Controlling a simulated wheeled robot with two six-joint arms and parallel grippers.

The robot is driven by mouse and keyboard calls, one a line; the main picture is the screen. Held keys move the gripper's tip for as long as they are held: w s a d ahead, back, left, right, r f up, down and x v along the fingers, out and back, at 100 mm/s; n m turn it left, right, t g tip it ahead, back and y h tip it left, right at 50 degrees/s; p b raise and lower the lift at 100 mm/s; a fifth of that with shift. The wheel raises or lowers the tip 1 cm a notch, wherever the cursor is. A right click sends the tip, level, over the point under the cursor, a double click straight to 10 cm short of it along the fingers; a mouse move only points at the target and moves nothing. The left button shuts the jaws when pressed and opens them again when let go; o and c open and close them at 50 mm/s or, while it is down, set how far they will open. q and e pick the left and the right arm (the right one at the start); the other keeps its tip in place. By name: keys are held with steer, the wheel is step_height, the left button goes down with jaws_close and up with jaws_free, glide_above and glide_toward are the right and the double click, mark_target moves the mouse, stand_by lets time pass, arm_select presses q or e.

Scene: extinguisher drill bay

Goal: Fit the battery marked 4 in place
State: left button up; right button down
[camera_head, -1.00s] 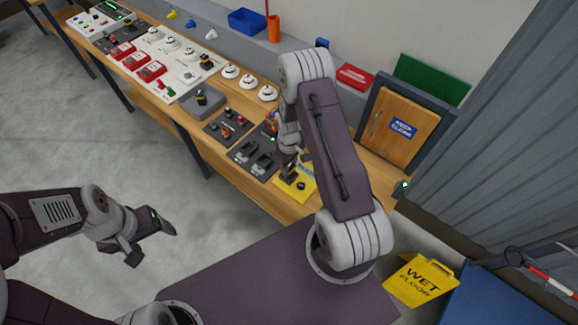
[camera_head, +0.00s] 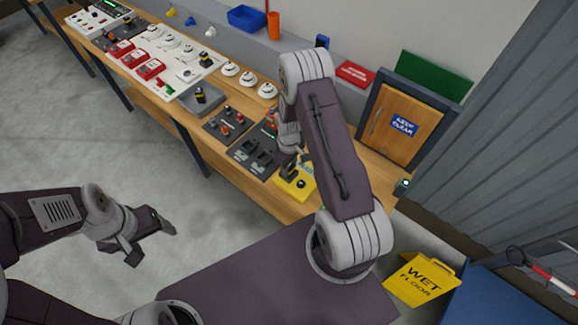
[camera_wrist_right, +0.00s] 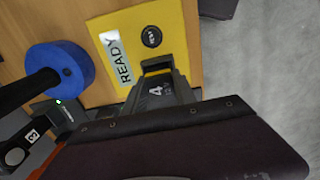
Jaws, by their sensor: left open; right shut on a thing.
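The battery marked 4 (camera_wrist_right: 157,91) is a dark block with a white 4 in the right wrist view, at the edge of a yellow plate labelled READY (camera_wrist_right: 100,35). My right gripper (camera_head: 289,170) is shut on the battery, low over the yellow plate (camera_head: 300,193) in the head view. The arm partly hides the plate, and whether the battery touches it I cannot tell. My left gripper (camera_head: 150,240) is open and empty over the floor at the left.
A dark panel (camera_head: 243,160) with black blocks stands left of the plate. A block marked 3 (camera_wrist_right: 30,136), a green light and a blue round part (camera_wrist_right: 62,68) lie beside the plate. A wooden door panel (camera_head: 405,120) stands behind. A yellow wet-floor sign (camera_head: 420,280) is at right.

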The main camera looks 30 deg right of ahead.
steer(key=shift+f, duration=0.2)
steer(key=c, duration=0.6)
jaws_free()
steer(key=shift+r, duration=0.1)
steer(key=shift+r+p, duration=2.65)
steer(key=shift+r, duration=0.85)
steer(key=shift+f, duration=0.1)
